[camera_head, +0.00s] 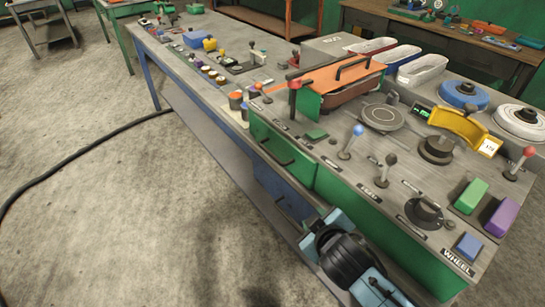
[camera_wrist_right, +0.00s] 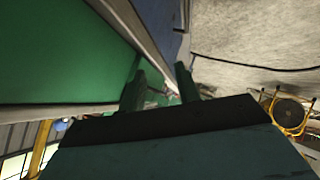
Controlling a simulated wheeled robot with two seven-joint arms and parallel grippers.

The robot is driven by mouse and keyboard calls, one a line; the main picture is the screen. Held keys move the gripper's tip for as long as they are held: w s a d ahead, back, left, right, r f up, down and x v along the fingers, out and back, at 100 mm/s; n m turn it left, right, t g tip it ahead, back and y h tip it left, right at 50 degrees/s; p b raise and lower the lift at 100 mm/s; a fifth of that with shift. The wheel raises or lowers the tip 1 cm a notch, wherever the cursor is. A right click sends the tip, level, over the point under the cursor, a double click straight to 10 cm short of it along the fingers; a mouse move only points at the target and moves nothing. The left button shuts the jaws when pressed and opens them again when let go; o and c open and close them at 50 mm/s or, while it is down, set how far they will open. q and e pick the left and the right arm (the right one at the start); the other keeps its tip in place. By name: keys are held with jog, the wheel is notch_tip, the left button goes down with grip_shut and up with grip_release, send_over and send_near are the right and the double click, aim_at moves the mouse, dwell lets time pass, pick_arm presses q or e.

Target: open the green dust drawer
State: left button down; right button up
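A green drawer front (camera_head: 297,166) with a dark bar handle (camera_head: 277,153) is in the near side of the grey workbench in the head view. It looks flush with the bench. A blue drawer front (camera_head: 270,184) is below it. My right wrist is low at the bench's near side. My right gripper (camera_wrist_right: 160,85) shows in the wrist view with its two dark fingers apart and nothing seen between them. A green panel (camera_wrist_right: 60,50) fills the left of that view. The fingertips are not clear in the head view. My left gripper is out of view.
The bench top holds several levers, a grey disc (camera_head: 382,117), a yellow curved guard (camera_head: 458,125), and green (camera_head: 470,195) and purple (camera_head: 501,217) blocks. A black cable (camera_head: 75,155) lies on the floor.

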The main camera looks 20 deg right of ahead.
aim_at(273, 156)
jog(key=w+a+n+t, duration=0.1)
jog(key=w+n, duration=0.1)
jog(key=w, duration=0.5)
jog(key=w+a+r+n+t+y+b, duration=0.1)
jog(key=w+n+t, duration=0.1)
jog(key=w, duration=0.6)
jog(key=w+a+n+t+y, duration=0.1)
jog(key=w+n, duration=0.1)
jog(key=w, duration=0.5)
jog(key=shift+w+a+r+t+b, duration=0.2)
jog(key=shift+a+r+t+b, duration=0.1)
jog(key=shift+t+b, duration=0.1)
grip_shut()
